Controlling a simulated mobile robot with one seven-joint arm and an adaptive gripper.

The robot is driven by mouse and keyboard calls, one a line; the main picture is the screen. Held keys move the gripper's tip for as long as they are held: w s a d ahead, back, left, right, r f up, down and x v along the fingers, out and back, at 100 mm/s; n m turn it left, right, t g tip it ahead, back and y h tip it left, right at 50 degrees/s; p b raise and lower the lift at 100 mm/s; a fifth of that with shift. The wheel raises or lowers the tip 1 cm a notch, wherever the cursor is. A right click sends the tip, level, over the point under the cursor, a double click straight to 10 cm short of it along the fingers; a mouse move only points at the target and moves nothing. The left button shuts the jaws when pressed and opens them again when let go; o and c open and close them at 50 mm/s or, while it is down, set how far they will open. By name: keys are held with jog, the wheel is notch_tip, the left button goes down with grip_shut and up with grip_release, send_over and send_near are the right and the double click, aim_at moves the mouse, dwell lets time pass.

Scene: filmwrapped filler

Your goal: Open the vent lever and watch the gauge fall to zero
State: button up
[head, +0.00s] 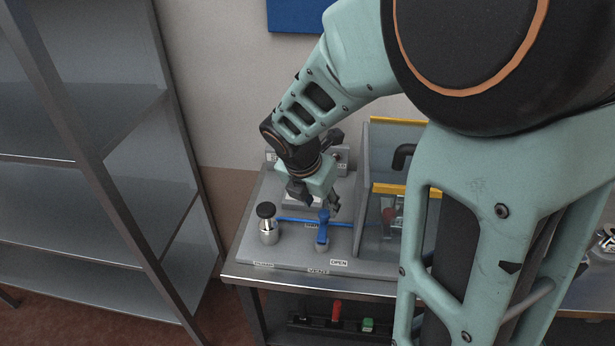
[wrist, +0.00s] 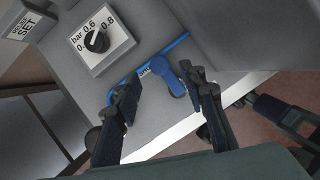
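The blue lever (head: 322,232) stands on the grey panel (head: 290,256), at the blue line. OPEN is printed on a label (head: 338,262) in front of it and to the right. In the wrist view the blue lever (wrist: 173,82) shows between the finger ends, beside a label partly readable as SHUT. My gripper (head: 316,198) is open and empty, pointing down just above and behind the lever. Its two fingers also show spread apart in the wrist view (wrist: 165,85). I cannot make out a gauge or needle in either view.
A black-topped metal cylinder (head: 268,226) stands left of the lever. A clear-walled enclosure with yellow edges (head: 392,189) rises close on the right. A dial marked bar (wrist: 97,41) sits behind the lever. Metal shelving (head: 80,160) is at left. My arm hides the panel's right side.

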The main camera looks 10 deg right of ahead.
aim_at(324, 213)
jog(key=shift+b+x, duration=1.55)
jog(key=shift+x, duration=0.75)
grip_shut()
